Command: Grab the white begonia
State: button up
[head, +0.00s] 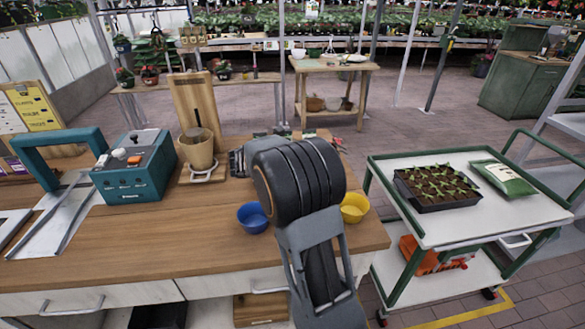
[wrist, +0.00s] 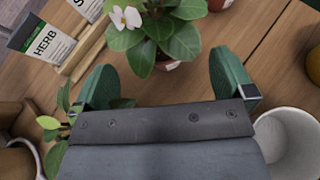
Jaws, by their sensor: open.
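The white begonia (wrist: 165,35) shows at the top of the wrist view, with a white flower (wrist: 125,18) and broad green leaves. Its pot is mostly hidden under the leaves; a small part of the rim shows. My gripper (wrist: 162,62) has its two green fingers spread wide, one to the left and one to the right, below the plant in the picture. No plant is clasped between them. The begonia stands ahead of the gap, and I cannot tell its exact distance. In the head view my arm hides the fingers, and I cannot make out the begonia there.
In the wrist view, a white cup (wrist: 287,135) stands beside the right finger, and another leafy plant (wrist: 55,128) is near the left one. In the head view, blue (head: 252,217) and yellow (head: 354,208) bowls flank my arm.

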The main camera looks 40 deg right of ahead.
jog(key=shift+x, duration=3.1)
jog(key=c, duration=1)
jog(key=shift+r, duration=0.1)
